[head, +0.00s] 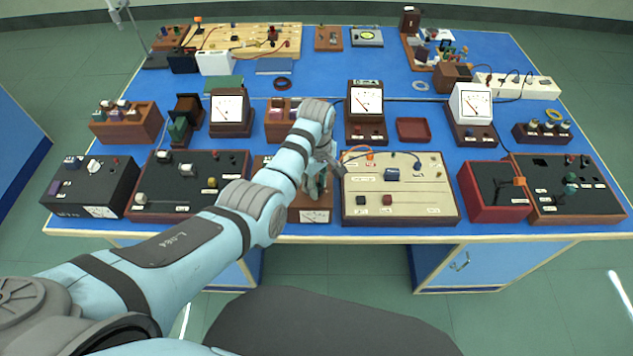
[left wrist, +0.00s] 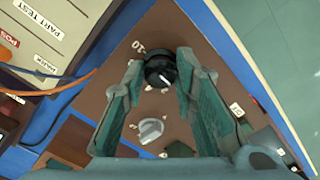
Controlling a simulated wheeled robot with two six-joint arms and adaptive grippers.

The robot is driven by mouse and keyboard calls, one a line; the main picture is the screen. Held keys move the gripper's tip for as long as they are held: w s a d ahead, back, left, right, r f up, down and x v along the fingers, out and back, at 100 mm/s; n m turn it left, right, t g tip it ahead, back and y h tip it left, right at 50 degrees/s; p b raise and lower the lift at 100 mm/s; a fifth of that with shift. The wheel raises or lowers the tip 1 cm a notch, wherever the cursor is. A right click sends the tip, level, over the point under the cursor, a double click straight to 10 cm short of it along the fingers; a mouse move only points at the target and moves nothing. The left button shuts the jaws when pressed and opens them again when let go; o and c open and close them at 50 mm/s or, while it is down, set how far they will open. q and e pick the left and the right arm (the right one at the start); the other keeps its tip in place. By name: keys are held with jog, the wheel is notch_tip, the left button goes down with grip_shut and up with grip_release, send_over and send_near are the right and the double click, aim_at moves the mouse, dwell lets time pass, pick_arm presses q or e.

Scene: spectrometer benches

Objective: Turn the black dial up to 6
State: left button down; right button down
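The black dial (left wrist: 162,70) shows in the left wrist view on a brown panel, with a white pointer mark on its face. A "10" label is printed beside it; the digit the mark points to cannot be read. My left gripper (left wrist: 160,60) is open, one finger on each side of the dial. The right finger looks very close to it; I cannot tell whether it touches. In the head view my left gripper (head: 322,183) is over the brown box (head: 315,215) at the bench's front edge and hides the dial. My right gripper is not in view.
A grey knob (left wrist: 151,130) sits on the same panel, nearer the palm. A cream board (head: 400,210) with cables stands close to the right of the box. A dark panel (head: 180,168) stands to its left, and metered boxes (head: 366,130) stand behind.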

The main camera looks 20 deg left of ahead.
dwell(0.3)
pick_arm(q)
jog(key=m+p, duration=0.2)
jog(key=m, duration=0.1)
jog(key=shift+r, duration=0.15)
jog(key=m+p, duration=0.1)
jog(key=m, duration=0.5)
jog(key=shift+p, duration=0.3)
jog(key=m, duration=1.2)
jog(key=shift+m, duration=0.3)
jog(key=c, duration=1.3)
grip_release()
